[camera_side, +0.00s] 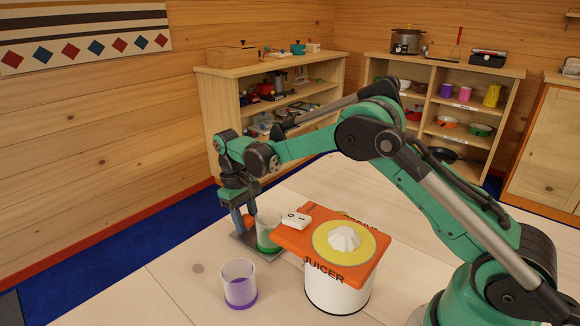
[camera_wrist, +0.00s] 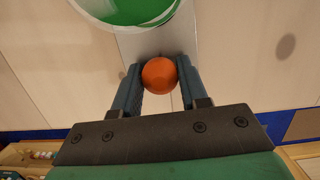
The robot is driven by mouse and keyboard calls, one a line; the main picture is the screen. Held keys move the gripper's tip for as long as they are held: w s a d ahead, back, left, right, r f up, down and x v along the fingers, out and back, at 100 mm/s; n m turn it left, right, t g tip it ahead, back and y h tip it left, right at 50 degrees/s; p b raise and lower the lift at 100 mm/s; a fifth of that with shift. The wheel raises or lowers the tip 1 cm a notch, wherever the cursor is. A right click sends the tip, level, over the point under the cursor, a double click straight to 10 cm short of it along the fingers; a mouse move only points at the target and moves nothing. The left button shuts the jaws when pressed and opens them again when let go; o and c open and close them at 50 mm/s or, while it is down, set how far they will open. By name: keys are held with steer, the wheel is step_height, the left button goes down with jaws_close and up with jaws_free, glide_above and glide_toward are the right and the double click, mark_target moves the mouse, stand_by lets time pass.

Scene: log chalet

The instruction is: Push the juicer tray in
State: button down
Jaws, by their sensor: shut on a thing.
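The juicer (camera_side: 338,290) has a white round body and an orange top with a yellow disc and a white ribbed cone. Its flat grey tray (camera_side: 240,237) sticks out to the left; it also shows in the wrist view (camera_wrist: 150,45). A clear cup with green in it (camera_side: 266,232) stands on the tray and shows at the top of the wrist view (camera_wrist: 130,12). My gripper (camera_side: 242,228) is at the tray's outer end. In the wrist view its fingers are shut on an orange knob (camera_wrist: 160,75). The tray's inner end is hidden by the juicer top.
A clear cup with purple in it (camera_side: 239,286) stands on the table left of the juicer, in front of the tray. A white switch block (camera_side: 296,218) sits on the juicer top. Pale tabletop is clear at the front left. Shelves stand at the back.

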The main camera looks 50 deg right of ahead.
mark_target(260, 213)
steer(key=shift+s, duration=1.85)
steer(key=shift+c, duration=2.4)
jaws_free()
steer(key=shift+r, duration=3)
